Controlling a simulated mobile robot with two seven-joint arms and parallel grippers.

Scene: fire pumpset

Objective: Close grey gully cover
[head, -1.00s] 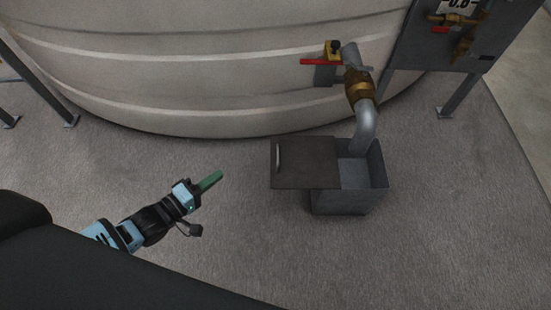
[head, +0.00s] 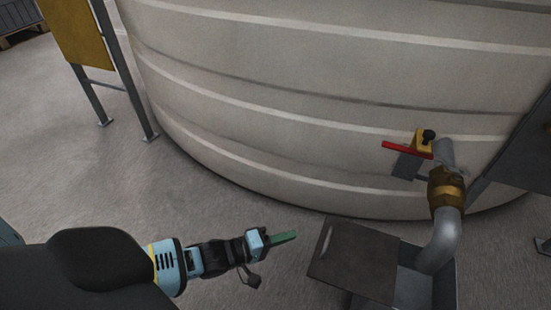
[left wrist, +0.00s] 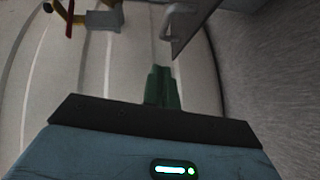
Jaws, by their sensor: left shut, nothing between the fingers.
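The grey gully cover (head: 352,262) is a dark flat plate with a light handle (head: 327,240) near its left edge. It lies off to the left of the grey gully box (head: 445,285), covering part of its top and leaving the right part open. My left gripper (head: 284,237) has green fingers, shut and empty, just left of the cover and apart from it. In the left wrist view the green fingers (left wrist: 161,88) are together, and the cover (left wrist: 193,22) shows beyond them to the upper right with its handle (left wrist: 166,22). My right gripper is not in view.
A grey pipe (head: 440,240) with a brass fitting (head: 446,190) comes down into the open part of the box. A valve with a red lever (head: 405,149) sits above. A large pale tank (head: 300,110) stands behind. Floor left of the cover is clear.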

